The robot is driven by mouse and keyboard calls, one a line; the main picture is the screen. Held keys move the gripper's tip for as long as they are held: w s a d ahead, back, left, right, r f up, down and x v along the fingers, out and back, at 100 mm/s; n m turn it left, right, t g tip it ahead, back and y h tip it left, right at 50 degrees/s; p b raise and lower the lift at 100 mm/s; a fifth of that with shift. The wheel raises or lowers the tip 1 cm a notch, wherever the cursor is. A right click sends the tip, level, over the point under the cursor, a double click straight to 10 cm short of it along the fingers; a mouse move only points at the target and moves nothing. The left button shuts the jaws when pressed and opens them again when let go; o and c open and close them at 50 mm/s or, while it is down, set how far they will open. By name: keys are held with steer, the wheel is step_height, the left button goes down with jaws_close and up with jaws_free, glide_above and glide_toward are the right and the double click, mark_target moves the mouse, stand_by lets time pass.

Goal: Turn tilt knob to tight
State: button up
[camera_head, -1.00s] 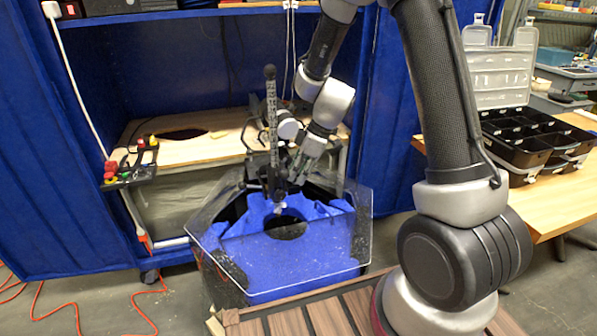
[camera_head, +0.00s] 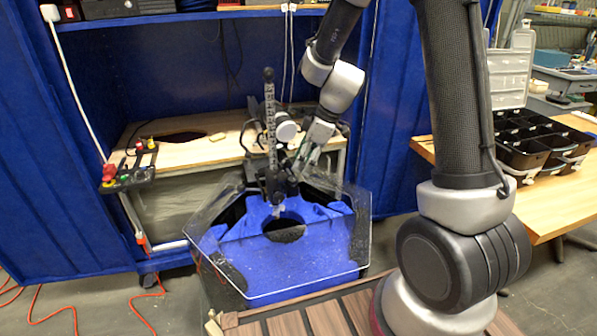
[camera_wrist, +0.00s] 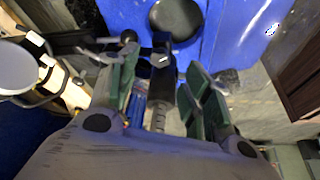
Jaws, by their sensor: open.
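The thruster tank (camera_head: 215,262) is a clear polygonal tank with a blue interior. A marked upright post (camera_head: 270,115) with a black ball on top rises from a black mount (camera_head: 272,183) at its back. My gripper (camera_head: 293,178) is at the right of this mount. In the wrist view, my gripper (camera_wrist: 163,72) is open, with its two green-sided fingers apart. A black block (camera_wrist: 163,62) with a silver bolt lies between them. A small black round knob (camera_wrist: 128,36) shows by the left fingertip; I cannot tell whether this is the tilt knob, or whether anything touches.
A wooden bench (camera_head: 185,135) stands behind the tank, with a control box (camera_head: 125,178) at its left. A white round part (camera_head: 286,131) is close beside my wrist. A black divided case (camera_head: 530,140) stands on the right table. Orange cable lies on the left floor.

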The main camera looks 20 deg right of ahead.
steer(key=w+v, duration=0.1)
steer(key=v, duration=0.5)
steer(key=shift+s+r, duration=0.35)
steer(key=shift+s, duration=0.15)
steer(key=shift+d+f, duration=0.1)
